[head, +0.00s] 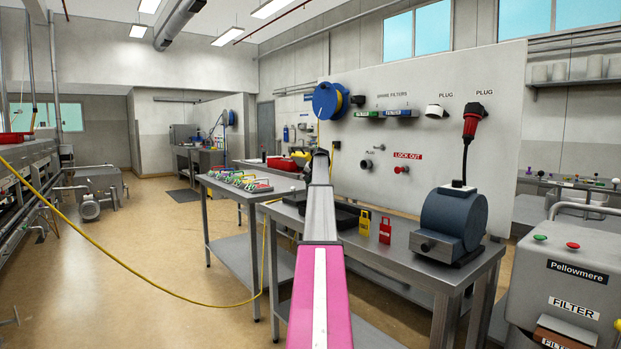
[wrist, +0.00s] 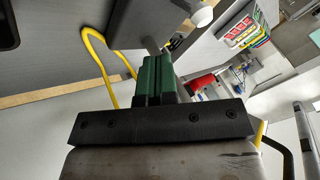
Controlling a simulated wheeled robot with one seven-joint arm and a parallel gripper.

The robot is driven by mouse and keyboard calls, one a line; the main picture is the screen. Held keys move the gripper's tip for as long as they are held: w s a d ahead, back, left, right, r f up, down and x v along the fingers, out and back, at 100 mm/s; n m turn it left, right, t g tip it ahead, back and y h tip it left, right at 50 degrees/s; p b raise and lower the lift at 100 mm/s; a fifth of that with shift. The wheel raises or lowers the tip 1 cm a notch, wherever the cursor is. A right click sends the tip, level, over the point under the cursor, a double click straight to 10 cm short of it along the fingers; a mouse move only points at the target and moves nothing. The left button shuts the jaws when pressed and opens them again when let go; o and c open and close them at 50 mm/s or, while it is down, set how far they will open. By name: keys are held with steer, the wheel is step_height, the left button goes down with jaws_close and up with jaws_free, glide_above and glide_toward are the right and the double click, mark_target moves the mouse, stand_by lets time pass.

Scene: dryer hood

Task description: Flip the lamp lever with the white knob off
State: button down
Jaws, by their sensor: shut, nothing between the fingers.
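A white knob (wrist: 201,14) shows at the top of the wrist view, just beyond and to the right of my fingertips, with a short grey stem below it. My gripper (wrist: 157,62) has green fingers, shut together and empty, below and left of the knob. I cannot tell whether a finger touches the stem. In the head view my gripper (head: 320,158) is the small dark end of my pink and grey arm, in front of the white panel. The lever is not clear there, as my arm covers that area.
A grey workbench (head: 400,245) holds padlocks and a blue grinder-like machine (head: 453,220). A side table (head: 240,192) carries coloured items. A yellow hose (head: 130,270) hangs across the left floor.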

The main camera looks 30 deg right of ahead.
mark_target(294, 189)
steer(key=x, duration=0.5)
steer(key=shift+w, duration=0.1)
steer(key=shift+w+a, duration=0.9)
steer(key=shift+w, duration=0.05)
steer(key=shift+w+a, duration=0.3)
steer(key=shift+w, duration=0.1)
steer(key=shift+a, duration=0.1)
steer(key=shift+w+a+f+h, duration=0.1)
steer(key=shift+a+h, duration=0.2)
steer(key=shift+a, duration=0.2)
steer(key=shift+w+a+f+h, duration=0.1)
steer(key=shift+a+h, duration=0.2)
steer(key=shift+a, duration=0.15)
steer(key=shift+w, duration=0.1)
